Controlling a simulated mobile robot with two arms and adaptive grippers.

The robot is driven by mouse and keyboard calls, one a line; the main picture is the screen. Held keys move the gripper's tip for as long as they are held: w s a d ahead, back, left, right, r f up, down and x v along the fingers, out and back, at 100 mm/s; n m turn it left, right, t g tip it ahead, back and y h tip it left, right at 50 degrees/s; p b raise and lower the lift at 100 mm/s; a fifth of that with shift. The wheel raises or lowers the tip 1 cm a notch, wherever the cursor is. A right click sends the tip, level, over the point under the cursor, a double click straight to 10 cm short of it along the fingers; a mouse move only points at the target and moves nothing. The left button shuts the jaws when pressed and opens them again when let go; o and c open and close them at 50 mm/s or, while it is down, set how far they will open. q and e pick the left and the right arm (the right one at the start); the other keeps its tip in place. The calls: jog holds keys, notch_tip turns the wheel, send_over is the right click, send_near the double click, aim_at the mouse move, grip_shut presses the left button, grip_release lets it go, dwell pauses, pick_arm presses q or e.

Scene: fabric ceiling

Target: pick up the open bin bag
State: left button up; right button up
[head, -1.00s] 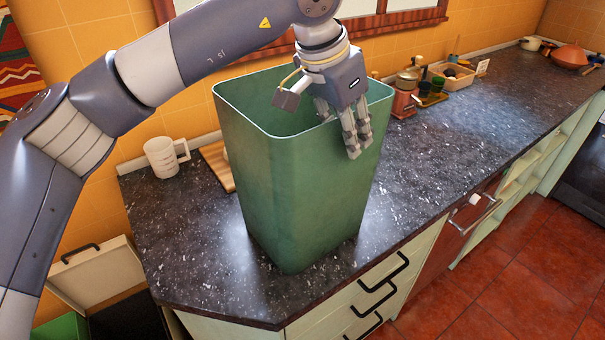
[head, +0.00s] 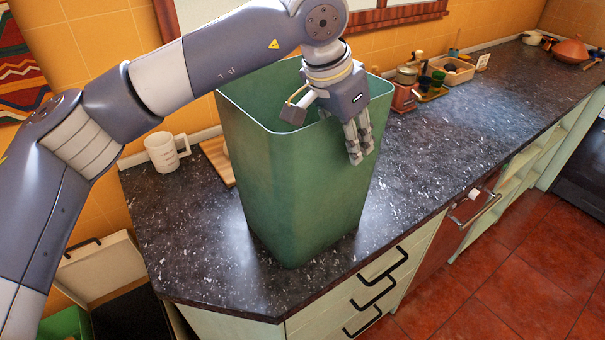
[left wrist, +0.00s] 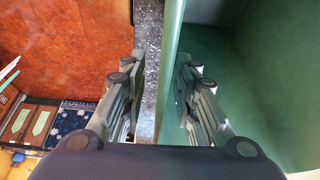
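A tall green open-topped bin (head: 300,195) stands upright on the dark speckled counter (head: 420,185). No separate bag can be made out in it. My left gripper (head: 354,142) is over the bin's right rim, pointing down. In the left wrist view, the bin wall (left wrist: 171,60) runs between the spread fingers of the left gripper (left wrist: 160,98). One finger is inside the bin and the other outside. A gap shows between the outer finger and the wall, so the gripper is open. My right gripper is not in view.
A white mug (head: 161,152) and a wooden board (head: 216,160) are behind the bin on the left. Jars and a tray (head: 453,72) stand along the back wall. The counter right of the bin is clear. Drawers with black handles (head: 376,292) are below its front edge.

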pick_arm(q)
jog(key=shift+c, duration=0.6)
grip_shut()
jog(key=shift+r, duration=0.1)
